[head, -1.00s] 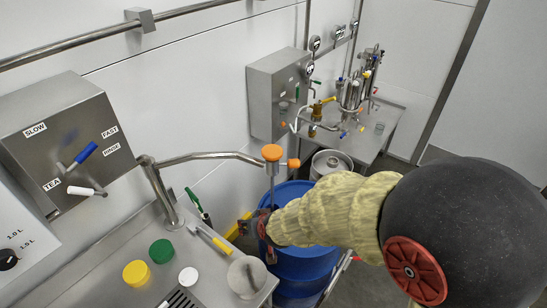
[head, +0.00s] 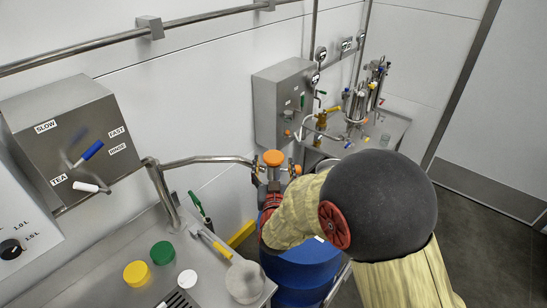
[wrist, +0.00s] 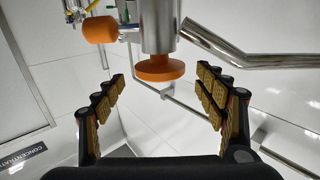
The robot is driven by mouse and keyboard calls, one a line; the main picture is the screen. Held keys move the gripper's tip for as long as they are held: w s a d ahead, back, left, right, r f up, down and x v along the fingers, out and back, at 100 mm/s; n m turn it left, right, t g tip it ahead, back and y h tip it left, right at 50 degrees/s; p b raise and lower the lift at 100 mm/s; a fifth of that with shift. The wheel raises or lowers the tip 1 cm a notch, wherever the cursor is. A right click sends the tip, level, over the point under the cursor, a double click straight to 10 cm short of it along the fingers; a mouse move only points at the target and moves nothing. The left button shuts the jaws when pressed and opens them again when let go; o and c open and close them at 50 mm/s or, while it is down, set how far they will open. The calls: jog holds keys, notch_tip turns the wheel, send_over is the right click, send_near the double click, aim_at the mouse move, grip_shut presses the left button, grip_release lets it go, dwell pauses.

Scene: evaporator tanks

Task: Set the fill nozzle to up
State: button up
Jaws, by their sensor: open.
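The fill nozzle (head: 216,159) is a bent steel pipe that rises from the counter. Its far end carries an orange round knob (head: 273,158) on top and a smaller orange knob (head: 295,169) at the side, above a blue drum. In the wrist view the orange round knob (wrist: 160,69) sits on the steel body (wrist: 159,26), with the side knob (wrist: 99,30) to the left. My gripper (wrist: 160,78) is open, its padded fingers on either side of the round knob with visible gaps. In the head view my arm hides most of the gripper (head: 273,182).
The blue drum (head: 302,274) stands below the nozzle. The steel counter (head: 120,246) holds yellow, green and white lids. A steel control box (head: 71,145) with blue and white levers is on the left wall. A second box (head: 281,103) hangs farther back.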

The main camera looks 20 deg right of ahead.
aim_at(273, 156)
jog(key=shift+x, duration=2.15)
jog(key=c, duration=1.7)
notch_tip(273, 156, up, 27)
jog(key=p, duration=1)
jog(key=o, duration=1.7)
jog(key=shift+f, duration=0.2)
